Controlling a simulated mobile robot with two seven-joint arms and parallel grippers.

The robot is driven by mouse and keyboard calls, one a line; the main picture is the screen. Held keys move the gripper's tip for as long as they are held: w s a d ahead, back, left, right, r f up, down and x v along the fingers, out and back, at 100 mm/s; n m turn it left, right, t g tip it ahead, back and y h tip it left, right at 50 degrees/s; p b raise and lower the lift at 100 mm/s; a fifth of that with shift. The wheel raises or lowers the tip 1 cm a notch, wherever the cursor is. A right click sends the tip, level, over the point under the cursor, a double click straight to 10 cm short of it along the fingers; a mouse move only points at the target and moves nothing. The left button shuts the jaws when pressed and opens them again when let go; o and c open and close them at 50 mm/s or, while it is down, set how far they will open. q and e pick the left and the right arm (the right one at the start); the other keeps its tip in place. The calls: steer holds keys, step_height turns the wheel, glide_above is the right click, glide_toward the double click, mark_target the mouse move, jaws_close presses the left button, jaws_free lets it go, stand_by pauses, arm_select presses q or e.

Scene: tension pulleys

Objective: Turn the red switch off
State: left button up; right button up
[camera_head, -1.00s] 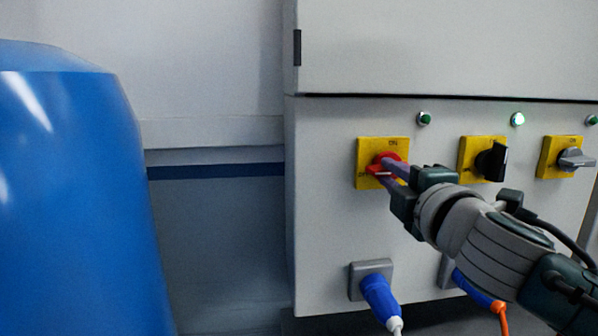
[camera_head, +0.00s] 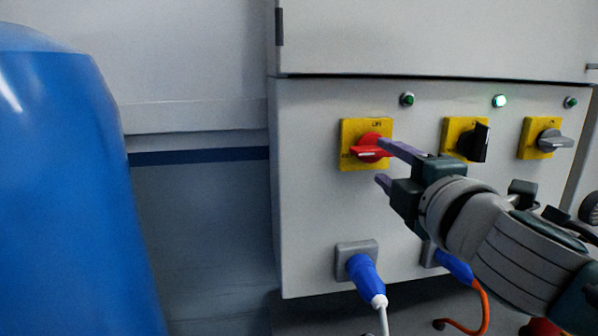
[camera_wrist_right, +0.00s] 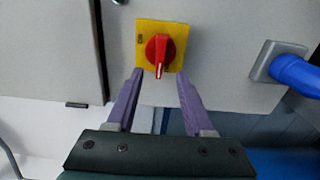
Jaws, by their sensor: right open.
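The red switch (camera_head: 369,148) is a rotary knob on a yellow plate (camera_head: 350,128) on the grey cabinet front. Its handle lies about level and points left in the head view. My right gripper (camera_head: 384,163) is open, with its purple fingers spread. In the head view one fingertip overlaps the knob's right side and the other is lower; I cannot tell whether they touch it. In the right wrist view, the red switch (camera_wrist_right: 159,50) shows just beyond the gap between the open fingers (camera_wrist_right: 160,76), which are empty. My left gripper is not in view.
A black switch (camera_head: 478,143) and a grey switch (camera_head: 550,140) sit to the right on the grey cabinet (camera_head: 305,200). A blue plug (camera_head: 364,278) sticks out below. A large blue object (camera_head: 65,190) fills the left. The middle indicator lamp (camera_head: 499,101) is lit.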

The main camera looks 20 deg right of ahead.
steer(key=b+v, duration=0.1)
steer(key=v, duration=0.4)
steer(key=shift+s+a, duration=0.1)
steer(key=shift+s, duration=0.2)
